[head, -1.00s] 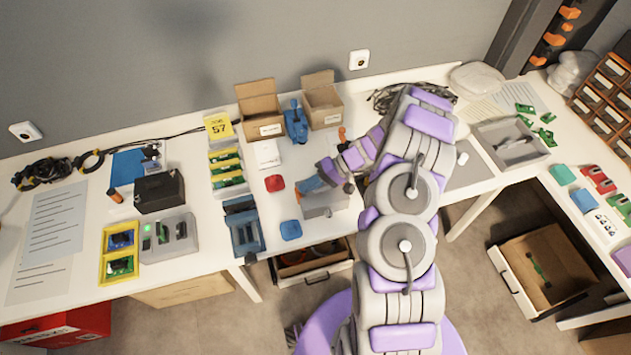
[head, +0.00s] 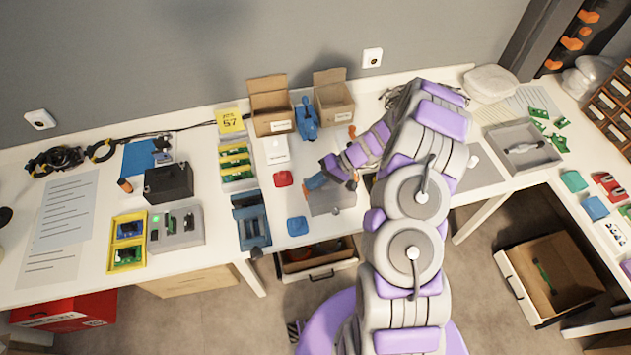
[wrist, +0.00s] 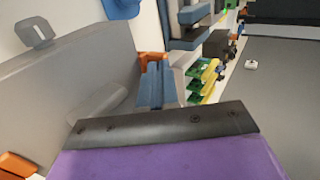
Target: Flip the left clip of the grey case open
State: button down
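The grey case (head: 322,207) lies on the table just below my gripper (head: 312,183), partly covered by my arm. In the wrist view the case's flat grey top (wrist: 85,65) fills the left side. A small grey clip (wrist: 38,31) sticks out past its edge there; I cannot tell whether it is the left one. A rounded grey bar (wrist: 95,106), perhaps the handle, lies on the near part. My gripper's blue fingers with orange tips (wrist: 154,60) also show in the wrist view, beside the case. They appear together with nothing between them.
A blue box (head: 297,226) and a red one (head: 283,179) lie left of the case. A blue tray (head: 250,218) and a yellow rack of green boards (head: 236,160) stand further left. Open cartons (head: 270,105) stand behind. The table's front edge is close.

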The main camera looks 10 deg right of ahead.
aim_at(303, 187)
jog(key=shift+a+r+h+p, duration=0.2)
jog(key=shift+a+h, duration=0.3)
jog(key=shift+h, duration=0.1)
jog(key=shift+a+r+h+p, duration=0.2)
jog(key=shift+a+h, duration=0.25)
jog(key=shift+h, duration=0.15)
jog(key=shift+s+a+r+h+p, duration=0.1)
jog(key=shift+a+h+p, duration=0.6)
jog(key=shift+h, duration=0.2)
jog(key=shift+a+f+h+p, duration=0.2)
jog(key=shift+a+h+p, duration=0.2)
jog(key=shift+h, duration=0.2)
jog(key=shift+a+f+h+p, duration=0.2)
jog(key=shift+a+h+p, duration=0.2)
jog(key=shift+h, duration=0.2)
jog(key=shift+d, duration=0.1)
jog(key=shift+d+f+b, duration=0.35)
jog(key=shift+d, duration=0.4)
